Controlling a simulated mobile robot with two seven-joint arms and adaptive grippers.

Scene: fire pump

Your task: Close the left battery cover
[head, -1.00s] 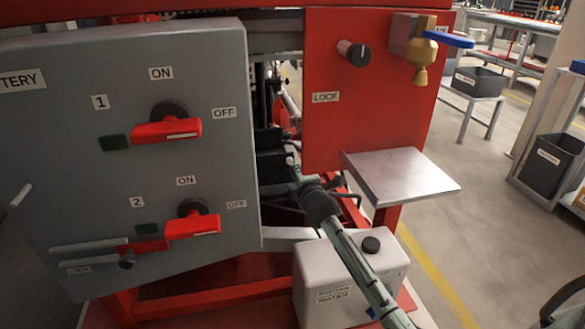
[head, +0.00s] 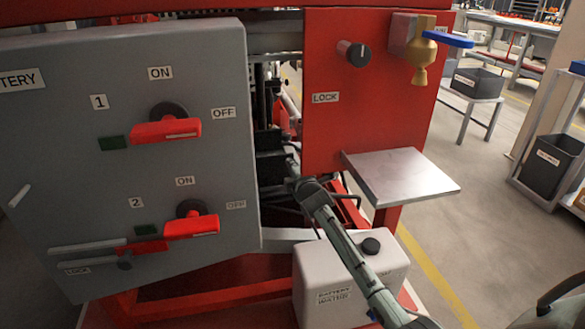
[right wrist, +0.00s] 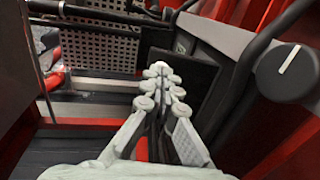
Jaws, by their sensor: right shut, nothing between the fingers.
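The left battery cover (head: 75,130) is a large grey panel on the left of the head view. It stands ajar, with a dark gap between its right edge and the red panel (head: 330,130). It carries red switches (head: 168,130) marked 1 and 2. A lock bar (head: 90,248) is at its lower left. My right gripper (head: 292,183) reaches into the gap beside the cover's right edge, its tips hard to make out there. In the right wrist view its fingers (right wrist: 160,78) are shut together and empty. My left gripper is not in view.
A metal shelf (head: 400,178) juts out right of the gap. A white container (head: 315,283) with a black cap stands below, under my right arm. The red panel carries a black knob (head: 354,53) and a brass valve (head: 423,50) with a blue lever.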

